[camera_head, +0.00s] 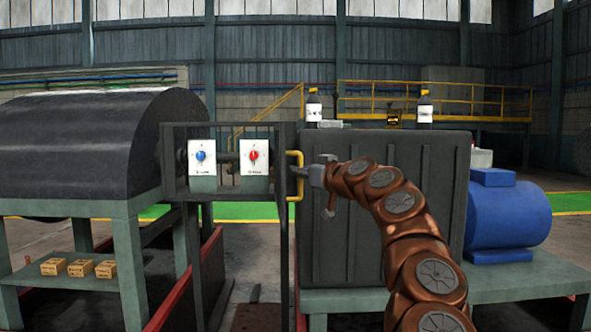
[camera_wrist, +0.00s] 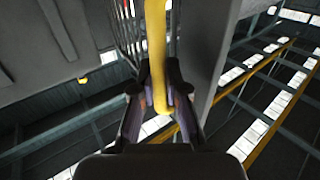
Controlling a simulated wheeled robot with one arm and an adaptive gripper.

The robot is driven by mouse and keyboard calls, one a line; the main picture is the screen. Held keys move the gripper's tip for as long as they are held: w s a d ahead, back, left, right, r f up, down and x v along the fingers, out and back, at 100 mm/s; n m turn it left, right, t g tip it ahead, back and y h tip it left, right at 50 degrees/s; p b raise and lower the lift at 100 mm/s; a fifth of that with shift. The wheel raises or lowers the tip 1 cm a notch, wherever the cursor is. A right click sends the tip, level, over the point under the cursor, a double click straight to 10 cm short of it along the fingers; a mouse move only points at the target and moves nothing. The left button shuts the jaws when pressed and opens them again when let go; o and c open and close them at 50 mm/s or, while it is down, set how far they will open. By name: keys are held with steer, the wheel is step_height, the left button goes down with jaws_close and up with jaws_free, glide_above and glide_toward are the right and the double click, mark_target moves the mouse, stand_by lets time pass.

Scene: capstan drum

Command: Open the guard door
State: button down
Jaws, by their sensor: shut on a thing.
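The guard door (camera_head: 222,128) is a dark metal frame between the drum housing and the grey cabinet. A yellow handle (camera_head: 299,189) stands upright on its right-hand side. My gripper (camera_head: 300,172) is at this handle, reached from the right by my copper-coloured arm. In the wrist view the yellow handle (camera_wrist: 157,50) runs down between the two fingers of my gripper (camera_wrist: 157,97), which are shut on it. The door looks closed across the gap, though its latch side is partly hidden by the handle and gripper.
Two white switch plates, one with a blue knob (camera_head: 201,156) and one with a red knob (camera_head: 254,155), sit on the door's frame. The grey cabinet (camera_head: 400,150) stands right behind my arm, with bottles on top. A blue motor (camera_head: 508,215) is further right.

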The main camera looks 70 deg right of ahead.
steer(key=shift+f, duration=0.35)
steer(key=c, duration=1.4)
jaws_free()
steer(key=shift+d, duration=0.15)
steer(key=shift+c, duration=0.2)
steer(key=shift+o, duration=1.3)
steer(key=shift+r, duration=0.1)
steer(key=shift+r, duration=0.1)
